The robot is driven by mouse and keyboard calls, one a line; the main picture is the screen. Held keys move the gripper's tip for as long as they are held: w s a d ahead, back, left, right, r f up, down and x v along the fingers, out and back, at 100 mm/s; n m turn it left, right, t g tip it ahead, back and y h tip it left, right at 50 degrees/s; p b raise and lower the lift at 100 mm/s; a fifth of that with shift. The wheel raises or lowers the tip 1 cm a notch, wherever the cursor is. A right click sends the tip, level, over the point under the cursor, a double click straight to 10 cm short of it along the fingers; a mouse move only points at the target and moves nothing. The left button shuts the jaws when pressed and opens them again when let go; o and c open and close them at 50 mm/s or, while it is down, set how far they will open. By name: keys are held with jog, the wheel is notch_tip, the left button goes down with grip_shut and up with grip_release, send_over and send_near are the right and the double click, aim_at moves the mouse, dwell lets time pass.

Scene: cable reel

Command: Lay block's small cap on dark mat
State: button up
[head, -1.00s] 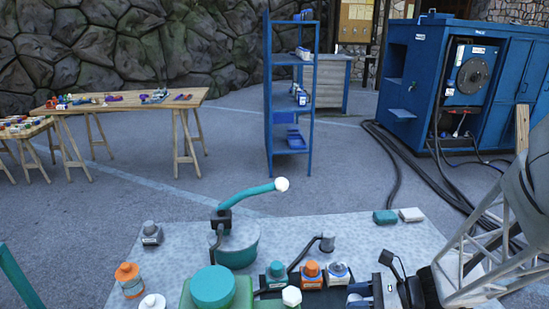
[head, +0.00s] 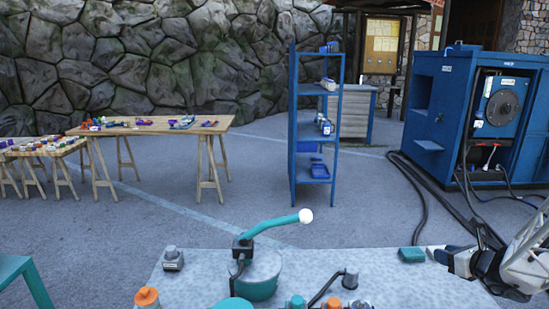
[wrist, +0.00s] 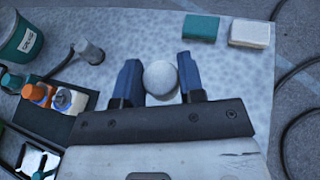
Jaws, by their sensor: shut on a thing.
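My gripper (wrist: 162,78) is shut on a pale round cap (wrist: 160,77), which sits between its two blue fingers in the wrist view. I take this to be the small cap. In the head view my gripper (head: 456,262) is at the right, over the right part of the grey table, and the cap is not clear there. A dark mat (wrist: 86,122) lies at the left in the wrist view, with orange, white and teal capped things on and beside it. I cannot tell which block the cap belongs to.
A teal block (head: 411,254) and a white block (wrist: 249,33) lie at the far right of the table. The table (wrist: 125,30) is bare between post and blocks.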

jog(key=w+d+r+m+h, duration=0.1)
jog(key=d+m+h, duration=0.3)
jog(key=d, duration=0.6)
jog(key=d+r+m+g+h, duration=0.1)
jog(key=d+r+m+h, duration=0.2)
jog(key=d, duration=0.8)
jog(key=w+d+r+m+g+h, duration=0.1)
jog(key=d+m+h, duration=0.3)
jog(key=d, duration=0.7)
jog(key=shift+w+r+m+h, duration=0.35)
jog(key=shift+r+m+h, duration=0.05)
jog(key=shift+h, duration=0.7)
jog(key=shift+a+g, duration=0.15)
jog(key=shift+g, duration=0.15)
